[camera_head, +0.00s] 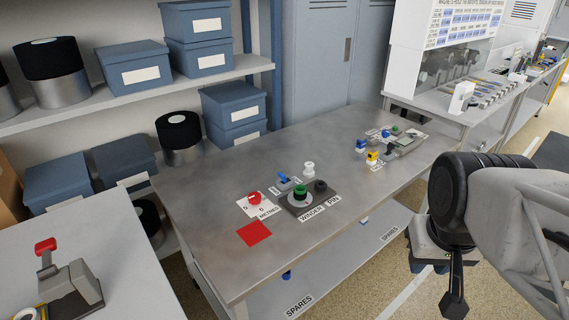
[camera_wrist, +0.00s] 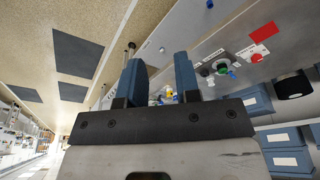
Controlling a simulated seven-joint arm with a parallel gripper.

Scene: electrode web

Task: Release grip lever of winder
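The winder (camera_head: 318,204) is a dark block on the steel table, labelled WINDER, with a green-topped round part (camera_head: 300,192) on it. A small blue lever (camera_head: 284,179) stands at its back left; I cannot tell from its label whether it is the grip lever. In the wrist view the green part (camera_wrist: 222,68) shows small, right of my fingers. My gripper (camera_wrist: 158,62) has two blue fingers, apart with nothing held between them. In the head view my arm is at the right, off the table's front edge, far from the winder.
A red knob (camera_head: 255,198) on a white dial card and a red square (camera_head: 254,234) lie left of the winder. Yellow, blue and green-topped fixtures (camera_head: 373,157) stand further right. A white post (camera_head: 309,169) stands behind the winder. The table front is mostly clear.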

